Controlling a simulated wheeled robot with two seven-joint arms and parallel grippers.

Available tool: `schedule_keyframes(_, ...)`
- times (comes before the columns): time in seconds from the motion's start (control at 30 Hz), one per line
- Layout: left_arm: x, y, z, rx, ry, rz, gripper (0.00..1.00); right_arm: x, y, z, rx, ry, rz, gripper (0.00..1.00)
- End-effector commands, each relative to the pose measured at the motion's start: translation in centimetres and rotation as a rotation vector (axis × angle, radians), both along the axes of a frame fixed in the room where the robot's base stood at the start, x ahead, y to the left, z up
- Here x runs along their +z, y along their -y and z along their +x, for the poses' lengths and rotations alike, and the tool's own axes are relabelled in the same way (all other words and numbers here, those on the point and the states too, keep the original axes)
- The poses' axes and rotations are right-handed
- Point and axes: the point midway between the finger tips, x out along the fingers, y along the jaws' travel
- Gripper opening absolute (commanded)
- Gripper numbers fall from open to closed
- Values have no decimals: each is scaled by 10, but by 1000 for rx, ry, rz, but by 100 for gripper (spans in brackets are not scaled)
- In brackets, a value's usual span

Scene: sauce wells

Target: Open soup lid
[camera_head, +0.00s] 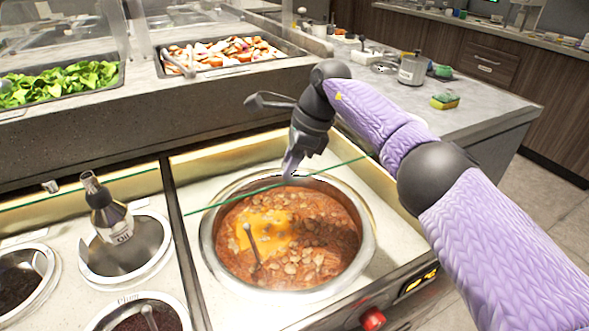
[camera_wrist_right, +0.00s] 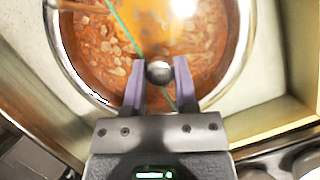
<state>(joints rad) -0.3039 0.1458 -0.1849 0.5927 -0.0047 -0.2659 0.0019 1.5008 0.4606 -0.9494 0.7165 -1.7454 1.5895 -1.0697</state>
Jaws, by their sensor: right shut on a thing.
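The soup pot (camera_head: 369,238) is a round metal well with orange-red soup in it, in the middle of the head view. The soup lid (camera_head: 228,201) is clear glass, seen mainly by its thin green edge crossing above the pot; its exact tilt is hard to tell. My right gripper (camera_head: 290,168) is at this edge over the far side of the pot. In the right wrist view, the fingers of my right gripper (camera_wrist_right: 159,88) are shut on the lid's round metal knob (camera_wrist_right: 159,71). My left gripper is not in view.
A ladle handle (camera_head: 251,243) stands in the soup. An oil bottle (camera_head: 107,213) and several sauce wells are to the left. Trays of greens (camera_head: 62,83) and chopped food (camera_head: 222,52) sit on the raised shelf behind. A red knob (camera_head: 372,319) is on the front panel.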

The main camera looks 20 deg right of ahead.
Motion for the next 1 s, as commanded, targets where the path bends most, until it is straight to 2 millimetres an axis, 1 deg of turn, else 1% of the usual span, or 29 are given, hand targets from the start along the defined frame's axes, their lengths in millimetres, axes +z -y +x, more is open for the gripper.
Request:
schedule_keyframes(0.17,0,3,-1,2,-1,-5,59,0,1,0,0,-1,-3,0)
schedule_keyframes(0.2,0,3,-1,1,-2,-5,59,0,1,0,0,-1,-4,38)
schedule_keyframes(0.27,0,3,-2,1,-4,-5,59,0,1,0,0,-1,-3,51)
schedule_keyframes(0.3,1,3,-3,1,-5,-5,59,0,1,0,0,-1,-3,59)
schedule_keyframes(0.37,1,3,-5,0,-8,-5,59,0,1,0,0,-1,-3,71)
schedule_keyframes(0.6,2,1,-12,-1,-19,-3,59,0,0,0,0,-1,-2,71)
schedule_keyframes(0.67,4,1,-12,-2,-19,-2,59,4,2,-1,0,1,-1,71)
schedule_keyframes(0.77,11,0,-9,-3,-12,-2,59,23,8,-2,-1,4,-2,71)
schedule_keyframes(0.9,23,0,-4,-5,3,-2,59,59,22,-7,-3,5,-2,71)
schedule_keyframes(1.0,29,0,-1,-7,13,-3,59,79,30,-10,-3,4,-1,71)
